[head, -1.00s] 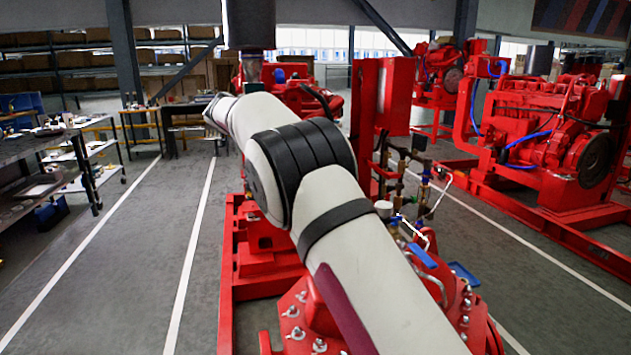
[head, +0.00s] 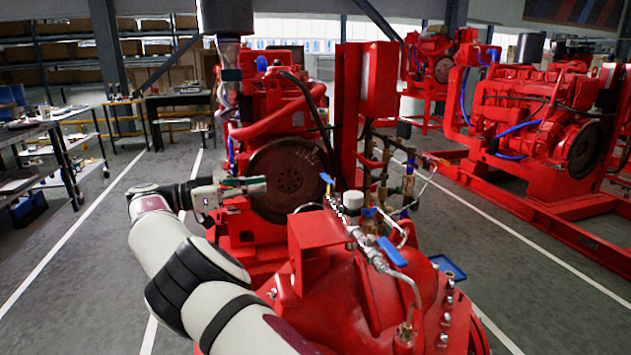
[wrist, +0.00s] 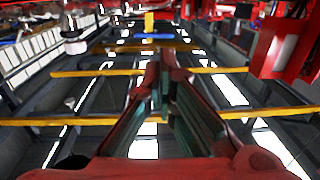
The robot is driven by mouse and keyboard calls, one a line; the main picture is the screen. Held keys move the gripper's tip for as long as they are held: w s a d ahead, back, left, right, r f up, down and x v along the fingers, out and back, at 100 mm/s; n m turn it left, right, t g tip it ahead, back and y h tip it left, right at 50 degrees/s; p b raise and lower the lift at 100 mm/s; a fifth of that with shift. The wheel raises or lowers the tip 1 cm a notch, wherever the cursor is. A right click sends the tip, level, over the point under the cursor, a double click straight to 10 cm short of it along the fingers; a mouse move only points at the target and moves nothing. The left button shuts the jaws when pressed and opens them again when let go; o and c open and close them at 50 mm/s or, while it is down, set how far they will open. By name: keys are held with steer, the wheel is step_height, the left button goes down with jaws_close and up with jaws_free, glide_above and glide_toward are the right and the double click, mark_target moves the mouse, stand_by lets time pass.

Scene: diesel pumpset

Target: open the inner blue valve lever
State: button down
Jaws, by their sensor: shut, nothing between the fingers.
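Several blue valve levers show in the head view. One blue lever (head: 392,252) lies on the valve line at the front of the red pump casing. A smaller blue lever (head: 327,179) stands upright at the far left end of that line. Another blue handle (head: 369,212) is beside the white round cap. I cannot tell for certain which is the inner lever. My gripper (head: 262,184) is left of the levers, apart from them, in front of the dark flywheel. It is shut and empty, pointing right. In the wrist view its fingers (wrist: 164,75) come together.
The red pump casing (head: 345,295) is right of my arm. A tall red panel (head: 365,85) stands behind the valves. A dark round flywheel (head: 285,182) is behind my gripper. Open floor (head: 80,270) lies to the left.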

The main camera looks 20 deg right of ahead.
mark_target(322, 177)
steer(key=d, duration=1.3)
steer(key=shift+w+d+p, duration=0.3)
steer(key=shift+w+d, duration=0.05)
steer(key=shift+w, duration=0.05)
steer(key=shift+d, duration=0.1)
steer(key=shift+w+d+b, duration=0.2)
steer(key=shift+d+b, duration=0.4)
steer(key=shift+d, duration=0.05)
steer(key=shift+r, duration=0.1)
steer(key=a, duration=1.2)
steer(key=shift+s+a, duration=0.3)
steer(key=shift+s, duration=0.15)
